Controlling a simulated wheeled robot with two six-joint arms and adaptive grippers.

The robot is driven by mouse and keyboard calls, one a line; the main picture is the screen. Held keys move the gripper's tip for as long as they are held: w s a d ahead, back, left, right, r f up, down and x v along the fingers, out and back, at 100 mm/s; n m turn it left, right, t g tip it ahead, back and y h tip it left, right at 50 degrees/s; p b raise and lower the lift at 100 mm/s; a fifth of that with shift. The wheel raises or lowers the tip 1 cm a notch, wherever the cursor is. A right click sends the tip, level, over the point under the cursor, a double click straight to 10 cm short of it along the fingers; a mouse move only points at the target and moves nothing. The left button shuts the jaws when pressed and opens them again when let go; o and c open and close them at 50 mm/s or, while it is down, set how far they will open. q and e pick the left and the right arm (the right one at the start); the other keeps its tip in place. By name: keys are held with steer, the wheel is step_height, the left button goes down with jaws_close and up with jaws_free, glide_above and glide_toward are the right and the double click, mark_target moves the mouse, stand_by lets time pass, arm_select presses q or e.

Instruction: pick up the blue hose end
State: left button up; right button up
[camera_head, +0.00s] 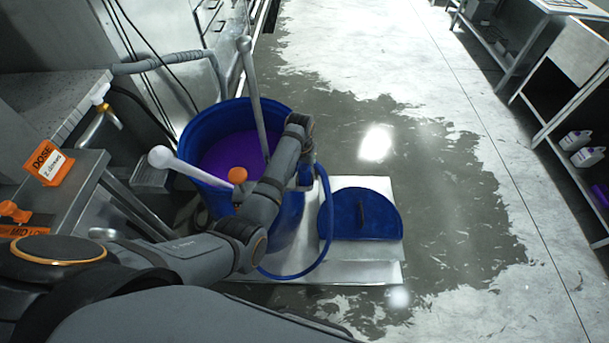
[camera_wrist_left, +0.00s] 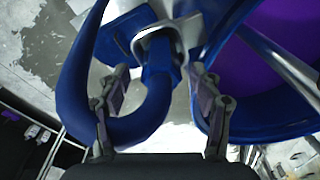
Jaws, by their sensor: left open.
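The blue hose (camera_head: 328,215) loops from the side of the blue drum (camera_head: 290,215) down over the white floor plate. In the left wrist view the hose end (camera_wrist_left: 158,62) sits at a pale bracket (camera_wrist_left: 178,38) beside the drum, and the hose curves below it. My left gripper (camera_head: 305,178) is at the drum's right side. In the left wrist view its fingers (camera_wrist_left: 160,88) are open, one on either side of the hose end. I cannot tell whether either finger touches it. My right gripper is not in view.
The drum holds purple liquid (camera_head: 225,155), with a pale paddle (camera_head: 252,90) and a white-handled tool (camera_head: 170,158) in it. A blue lid (camera_head: 365,228) lies on the white plate (camera_head: 375,272). An orange dose sign (camera_head: 48,163) stands left. Wet floor (camera_head: 450,200) lies open to the right.

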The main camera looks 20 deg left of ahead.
arm_select(q)
steer(key=shift+w+f, duration=0.15)
steer(key=shift+f, duration=0.6)
steer(key=shift+w+f, duration=0.1)
steer(key=shift+f, duration=0.6)
steer(key=shift+r, duration=0.1)
jaws_close()
